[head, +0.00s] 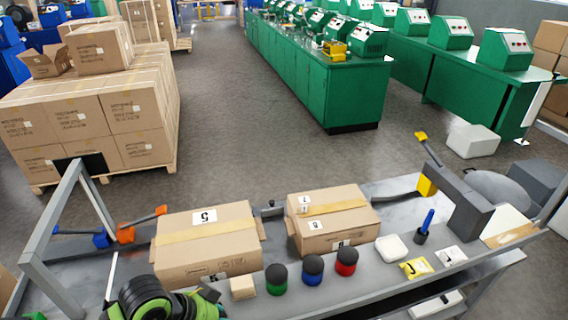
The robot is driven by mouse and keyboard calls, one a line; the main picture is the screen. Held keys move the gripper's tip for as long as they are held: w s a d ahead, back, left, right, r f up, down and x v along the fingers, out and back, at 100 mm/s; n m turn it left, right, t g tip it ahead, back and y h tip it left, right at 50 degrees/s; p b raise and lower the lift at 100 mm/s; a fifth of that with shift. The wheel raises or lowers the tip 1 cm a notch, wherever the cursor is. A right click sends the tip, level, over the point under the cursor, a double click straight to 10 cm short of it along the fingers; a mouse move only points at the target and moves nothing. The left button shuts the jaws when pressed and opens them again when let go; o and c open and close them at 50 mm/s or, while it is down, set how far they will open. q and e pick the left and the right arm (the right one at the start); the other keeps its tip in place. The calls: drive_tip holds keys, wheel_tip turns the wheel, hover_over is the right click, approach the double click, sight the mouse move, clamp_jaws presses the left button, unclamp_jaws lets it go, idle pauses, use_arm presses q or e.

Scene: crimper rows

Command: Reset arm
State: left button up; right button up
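Part of my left arm, black with bright green, shows at the bottom left edge of the head view. Its gripper (207,298) seems to be the dark shape with yellow-green marks in front of the left cardboard box. The fingers are too cut off and small to tell open from shut. I see nothing held. My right arm and gripper are not in view.
The grey bench (365,270) holds a left box (206,250), a right box (335,222), a small tan block (243,287), green (276,280), blue (313,270) and red (346,262) cylinders, and a white dish (391,248). A grey frame (60,215) stands left.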

use_arm(q)
drive_tip(key=s+a+f+n+y, duration=0.2)
drive_tip(key=s+a+f+n, duration=0.15)
drive_tip(key=s+n, duration=0.25)
drive_tip(key=s+a+f+n+y, duration=0.25)
drive_tip(key=s+a+n, duration=0.2)
drive_tip(key=s, duration=0.25)
wheel_tip(320, 180, down, 27)
drive_tip(key=s+b, duration=0.2)
drive_tip(key=b, duration=0.3)
drive_tip(key=s+a+f+g+b, duration=0.1)
drive_tip(key=s+f+b, duration=0.4)
drive_tip(key=s+f, duration=0.9)
wheel_tip(320, 180, down, 5)
drive_tip(key=shift+s+a+r, duration=0.1)
drive_tip(key=shift+s+a, duration=0.25)
drive_tip(key=shift+a, duration=0.1)
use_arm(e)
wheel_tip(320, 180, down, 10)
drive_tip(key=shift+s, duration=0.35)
